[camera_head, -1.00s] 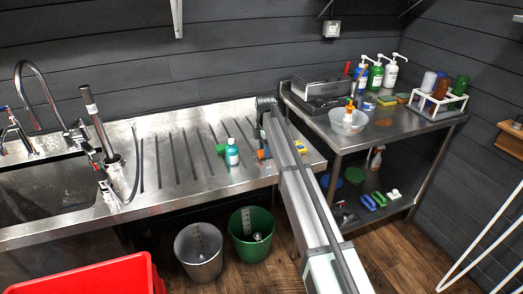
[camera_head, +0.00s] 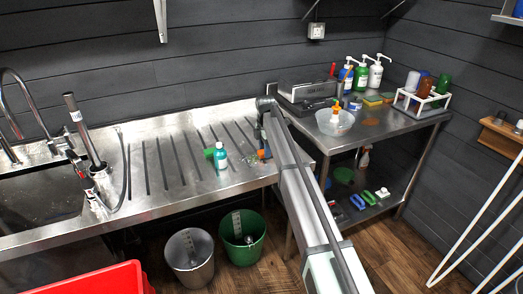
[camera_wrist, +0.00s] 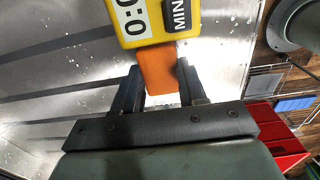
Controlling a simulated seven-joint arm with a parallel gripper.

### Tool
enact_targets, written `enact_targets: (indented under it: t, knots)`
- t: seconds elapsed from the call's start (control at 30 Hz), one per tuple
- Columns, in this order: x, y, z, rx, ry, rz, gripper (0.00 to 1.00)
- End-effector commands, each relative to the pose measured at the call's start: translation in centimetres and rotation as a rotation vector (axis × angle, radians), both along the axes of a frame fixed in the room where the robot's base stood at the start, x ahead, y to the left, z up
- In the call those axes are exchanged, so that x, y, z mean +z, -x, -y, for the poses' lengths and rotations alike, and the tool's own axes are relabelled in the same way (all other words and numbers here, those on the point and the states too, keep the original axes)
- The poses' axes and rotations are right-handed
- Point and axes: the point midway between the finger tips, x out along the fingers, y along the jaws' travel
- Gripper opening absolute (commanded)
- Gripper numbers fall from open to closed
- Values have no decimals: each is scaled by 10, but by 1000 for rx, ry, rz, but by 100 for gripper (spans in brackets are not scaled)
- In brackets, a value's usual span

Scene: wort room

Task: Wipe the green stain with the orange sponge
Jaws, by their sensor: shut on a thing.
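My gripper (camera_wrist: 158,85) is shut on an orange block that looks like the orange sponge (camera_wrist: 157,72), seen between the two dark fingers in the wrist view. In the head view my arm hides most of my gripper (camera_head: 263,152), over the right end of the steel drainboard; a bit of orange shows there. Another small green thing (camera_head: 209,153) is beside the teal bottle (camera_head: 220,158) on the drainboard.
A yellow timer (camera_wrist: 158,22) lies just beyond the sponge. The right table holds a clear bowl (camera_head: 334,122), pump bottles (camera_head: 361,74), a white rack (camera_head: 421,106) and a brown patch (camera_head: 370,122). Blue and green brushes (camera_head: 363,199) lie on the lower shelf. Two buckets (camera_head: 242,237) stand below.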

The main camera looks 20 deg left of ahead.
Motion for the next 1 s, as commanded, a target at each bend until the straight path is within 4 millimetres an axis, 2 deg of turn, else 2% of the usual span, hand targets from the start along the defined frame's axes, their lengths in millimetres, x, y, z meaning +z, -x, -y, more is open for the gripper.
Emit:
enact_targets:
  t: [0.27,0.7,1.0]
  knots:
    - [1,2,-2,0,1,0,13]
    - [-1,24,-23,0,1,0,13]
    - [-1,31,-30,0,1,-1,13]
